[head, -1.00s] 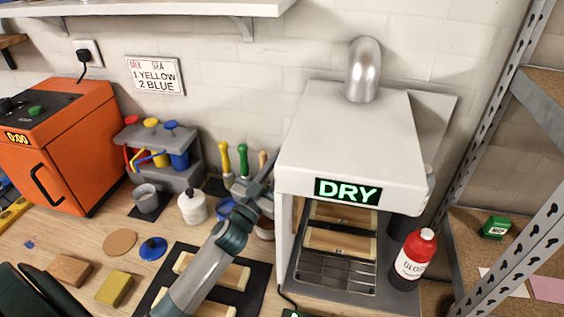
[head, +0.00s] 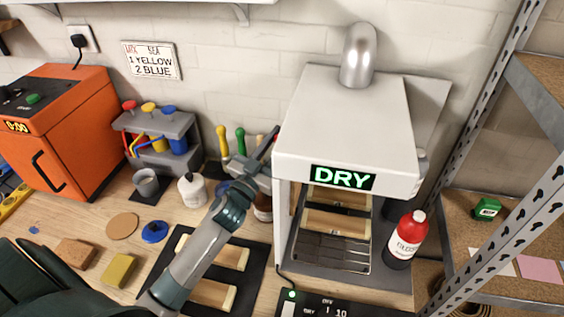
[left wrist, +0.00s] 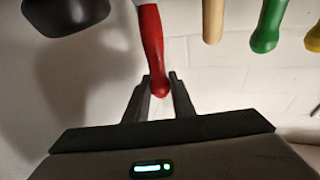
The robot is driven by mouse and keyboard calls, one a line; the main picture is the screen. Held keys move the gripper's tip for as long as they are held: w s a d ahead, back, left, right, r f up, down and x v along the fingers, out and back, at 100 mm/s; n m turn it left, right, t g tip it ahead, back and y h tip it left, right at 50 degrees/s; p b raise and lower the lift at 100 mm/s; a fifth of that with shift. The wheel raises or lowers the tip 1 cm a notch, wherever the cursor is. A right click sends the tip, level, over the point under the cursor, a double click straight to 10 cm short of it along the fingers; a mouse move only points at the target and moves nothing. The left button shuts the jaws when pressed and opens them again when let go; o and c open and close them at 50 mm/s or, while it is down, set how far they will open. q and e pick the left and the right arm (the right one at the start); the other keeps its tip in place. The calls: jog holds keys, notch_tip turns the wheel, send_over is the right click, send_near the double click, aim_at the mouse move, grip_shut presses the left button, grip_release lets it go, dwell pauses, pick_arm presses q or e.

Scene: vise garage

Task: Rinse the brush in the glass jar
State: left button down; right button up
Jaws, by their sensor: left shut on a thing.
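My left gripper (head: 270,150) is at the back of the bench, just left of the white DRY box. In the left wrist view (left wrist: 158,82) its fingers are shut on the end of a red handle (left wrist: 152,45). My right gripper is not in view.
Yellow (head: 222,141) and green (head: 240,141) handles stand close left of the gripper. The white DRY box (head: 345,125) is close on its right. A white bottle (head: 192,190), grey cup (head: 146,182) and black mat (head: 245,277) with wooden pieces are nearby. A red bottle (head: 406,240) stands right.

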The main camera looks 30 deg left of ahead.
pick_arm(q)
jog(key=shift+r+p, duration=3.35)
jog(key=shift+r, duration=0.5)
notch_tip(320, 180, up, 2)
jog(key=shift+r+p, duration=0.25)
jog(key=shift+p, duration=1)
jog(key=shift+r, duration=0.7)
